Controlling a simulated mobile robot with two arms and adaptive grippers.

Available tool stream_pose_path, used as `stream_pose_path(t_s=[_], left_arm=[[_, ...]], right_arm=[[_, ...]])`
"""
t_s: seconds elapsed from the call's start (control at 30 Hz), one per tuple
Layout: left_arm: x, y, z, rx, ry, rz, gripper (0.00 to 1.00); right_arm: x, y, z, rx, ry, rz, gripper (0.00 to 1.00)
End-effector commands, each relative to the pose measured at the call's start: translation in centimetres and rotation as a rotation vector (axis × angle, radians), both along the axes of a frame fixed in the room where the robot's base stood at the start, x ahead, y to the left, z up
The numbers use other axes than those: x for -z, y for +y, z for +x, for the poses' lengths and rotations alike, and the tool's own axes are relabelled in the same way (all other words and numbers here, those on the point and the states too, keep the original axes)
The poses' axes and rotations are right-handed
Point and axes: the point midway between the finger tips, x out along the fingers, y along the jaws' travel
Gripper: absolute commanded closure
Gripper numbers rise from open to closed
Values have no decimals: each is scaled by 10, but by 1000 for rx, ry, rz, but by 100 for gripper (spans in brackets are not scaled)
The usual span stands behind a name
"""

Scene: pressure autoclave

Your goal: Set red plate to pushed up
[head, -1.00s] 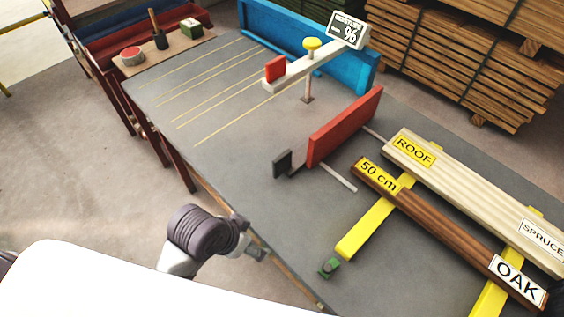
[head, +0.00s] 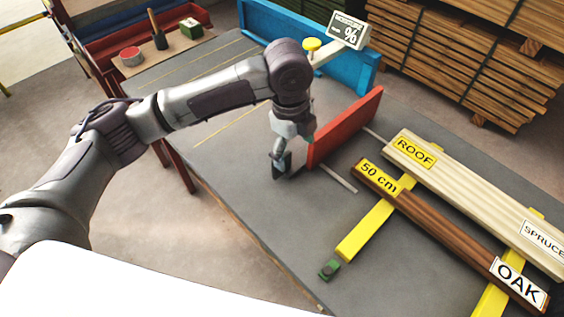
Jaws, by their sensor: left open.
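The red plate (head: 348,126) stands upright on the grey table, beside a thin metal rail (head: 340,178) in its top. A dark grey block (head: 286,166) is at the plate's near left side, partly hidden by my left gripper. My left gripper (head: 279,160) is open and points down at this block. I cannot tell whether its fingers touch the block or stand around it. My left wrist hides part of the plate's left end. My right gripper is not in view.
A dark 50 cm oak board (head: 440,225) and a pale roof board (head: 470,195) lie on yellow bars (head: 366,230) at the right. A moisture sign (head: 347,30) and a blue fence (head: 300,35) stand behind. The table's front middle is clear.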

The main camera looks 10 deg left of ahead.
Motion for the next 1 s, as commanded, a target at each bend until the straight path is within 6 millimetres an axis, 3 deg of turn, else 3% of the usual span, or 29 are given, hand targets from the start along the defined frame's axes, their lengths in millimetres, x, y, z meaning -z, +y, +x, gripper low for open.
stream_pose_path(t_s=[0.03,0.13,0.33,0.47,0.8,1.0], left_arm=[[-14,11,11,17,-5,32,12],[-30,25,20,48,6,68,12],[-34,35,26,66,16,90,12],[-16,34,25,67,18,90,12],[55,34,25,65,16,88,12],[85,33,26,66,14,87,12]], right_arm=[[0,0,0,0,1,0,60],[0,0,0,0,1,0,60],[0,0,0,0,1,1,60],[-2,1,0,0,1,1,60],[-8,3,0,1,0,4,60],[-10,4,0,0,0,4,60]])
